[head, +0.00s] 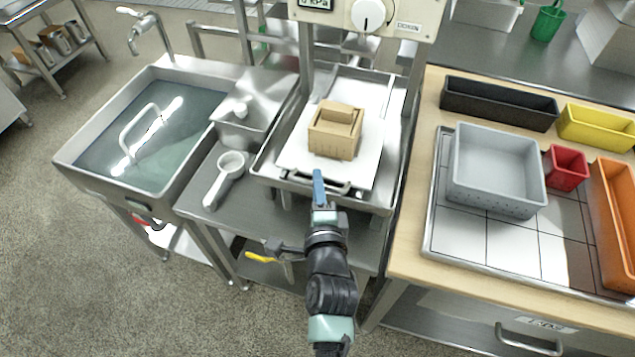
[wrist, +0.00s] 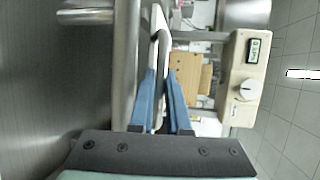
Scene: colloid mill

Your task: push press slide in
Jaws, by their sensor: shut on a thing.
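The press slide (head: 360,175) is a white plate in a metal frame under the press, with a dark handle bar (head: 322,183) along its front edge. A wooden box-like mould (head: 333,140) with a block in its top sits on it. My gripper (head: 318,182) is at the slide's front edge, with its blue fingers at the handle. In the wrist view the blue fingers (wrist: 163,95) stand on either side of the pale handle and plate edge, shut on it. The wooden mould (wrist: 195,75) shows beyond them. The fingertips' exact contact is partly hidden.
The press head (head: 375,14) with a gauge and a white knob stands above the slide. A water-filled sink (head: 75,150) is at left, with a metal container (head: 235,130) and ladle (head: 228,175) between. A wooden table (head: 415,200) at right holds a grey bin (head: 498,170).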

